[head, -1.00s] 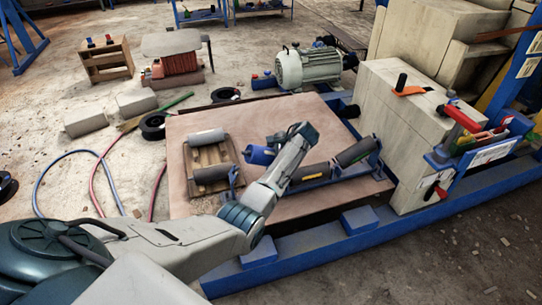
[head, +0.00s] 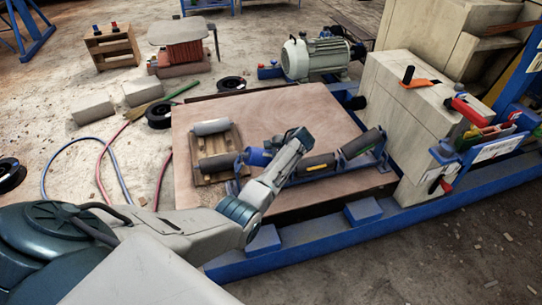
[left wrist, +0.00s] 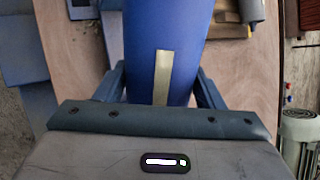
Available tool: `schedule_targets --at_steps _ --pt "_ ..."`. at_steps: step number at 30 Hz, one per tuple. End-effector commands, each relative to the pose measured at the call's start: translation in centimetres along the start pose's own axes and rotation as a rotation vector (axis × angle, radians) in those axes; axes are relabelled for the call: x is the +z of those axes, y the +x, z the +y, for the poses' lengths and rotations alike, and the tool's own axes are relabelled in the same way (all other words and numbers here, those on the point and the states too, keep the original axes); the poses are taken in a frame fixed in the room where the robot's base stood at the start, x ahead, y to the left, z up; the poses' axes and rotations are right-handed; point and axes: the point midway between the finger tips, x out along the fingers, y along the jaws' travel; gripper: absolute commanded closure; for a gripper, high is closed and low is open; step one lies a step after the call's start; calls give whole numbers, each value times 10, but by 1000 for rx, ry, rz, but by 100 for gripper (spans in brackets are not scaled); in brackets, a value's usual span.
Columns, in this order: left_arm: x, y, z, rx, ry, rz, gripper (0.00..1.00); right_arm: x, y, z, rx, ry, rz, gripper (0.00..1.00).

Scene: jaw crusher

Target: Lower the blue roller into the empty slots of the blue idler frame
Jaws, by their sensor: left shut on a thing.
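The blue roller (head: 258,157) is held by my left gripper (head: 278,155), seen from the side with its jaws partly hidden. In the left wrist view the roller (left wrist: 168,35) fills the top middle, between the two fingers, with a pale strip along it. My right gripper is out of view.
A wooden pallet (head: 232,139) with grey rollers (head: 211,127) lies just left of the frame. The brown board (head: 275,108) is clear behind. The pale crusher block (head: 415,105) stands right, a grey motor (head: 315,57) behind. A blue beam (head: 300,250) runs in front.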

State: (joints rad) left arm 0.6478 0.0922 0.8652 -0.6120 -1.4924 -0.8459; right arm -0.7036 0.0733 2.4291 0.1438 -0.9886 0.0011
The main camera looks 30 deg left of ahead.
Motion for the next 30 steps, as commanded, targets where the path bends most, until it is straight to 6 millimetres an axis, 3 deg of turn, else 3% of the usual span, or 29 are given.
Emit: schedule_targets --at_steps 30 --pt "2 -2 -2 -3 -2 0 90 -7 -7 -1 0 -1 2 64"
